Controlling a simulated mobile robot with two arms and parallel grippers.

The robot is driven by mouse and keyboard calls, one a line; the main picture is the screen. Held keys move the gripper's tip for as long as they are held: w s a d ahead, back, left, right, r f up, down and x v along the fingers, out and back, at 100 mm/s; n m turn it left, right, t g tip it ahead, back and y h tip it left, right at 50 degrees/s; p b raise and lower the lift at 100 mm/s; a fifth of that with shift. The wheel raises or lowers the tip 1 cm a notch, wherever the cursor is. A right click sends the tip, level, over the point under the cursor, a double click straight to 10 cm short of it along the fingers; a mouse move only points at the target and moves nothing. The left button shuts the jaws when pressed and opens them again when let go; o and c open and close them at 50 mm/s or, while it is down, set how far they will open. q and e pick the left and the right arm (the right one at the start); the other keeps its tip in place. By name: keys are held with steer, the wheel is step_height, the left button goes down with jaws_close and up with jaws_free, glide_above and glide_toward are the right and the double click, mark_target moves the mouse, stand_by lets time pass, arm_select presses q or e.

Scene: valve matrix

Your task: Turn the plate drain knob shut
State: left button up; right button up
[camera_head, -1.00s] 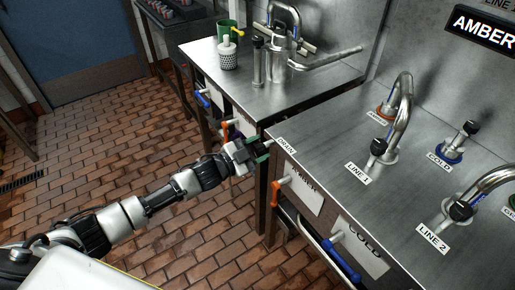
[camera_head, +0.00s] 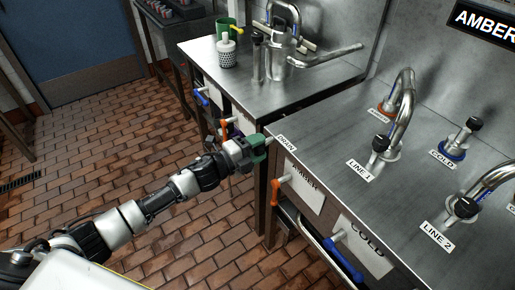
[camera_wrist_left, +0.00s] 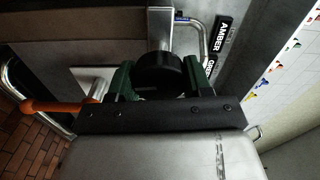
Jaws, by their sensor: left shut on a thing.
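My left gripper (camera_head: 258,150) is at the near left corner of the front counter, beside the DRAIN label (camera_head: 287,143). In the left wrist view its two green fingers (camera_wrist_left: 160,82) are shut on a round black knob (camera_wrist_left: 163,68), one finger on each side. I take this knob to be the drain knob; in the head view the gripper hides it. My right gripper is not in view.
Taps stand on the counter, including LINE 1 (camera_head: 380,143). A second counter (camera_head: 225,80) holds a green mug (camera_head: 228,30). The brick floor at left is clear.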

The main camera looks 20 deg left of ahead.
arm_select(q)
steer(key=shift+f+m, duration=0.1)
steer(key=shift+m, duration=0.4)
stand_by(0.3)
steer(key=o, duration=0.9)
steer(key=b+v, duration=0.1)
steer(key=v, duration=0.9)
steer(key=shift+s+a, duration=0.25)
steer(key=shift+s, duration=0.1)
